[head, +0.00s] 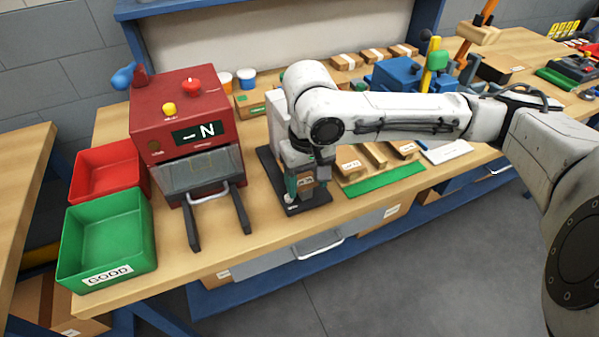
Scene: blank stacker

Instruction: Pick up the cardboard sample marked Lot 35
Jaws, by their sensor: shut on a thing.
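My gripper (303,190) points down in the middle of the bench, just right of the red machine. It is shut on a small brown cardboard sample (307,183) with a pale label, too small to read. The sample is partly hidden by the gripper and sits low over a black base plate (292,209); I cannot tell whether it touches it. More brown samples with white labels lie to the right, one at the left (351,166) and one at the right (407,149), behind a green strip (383,181). Their lot numbers are not clearly legible.
The red machine (185,110) shows "N" and has two dark arms projecting forward. A green bin (107,240) marked GOOD and a red bin (108,172) stand left of it. Behind are cups, cartons and a blue device (396,75). A white card (446,152) lies right.

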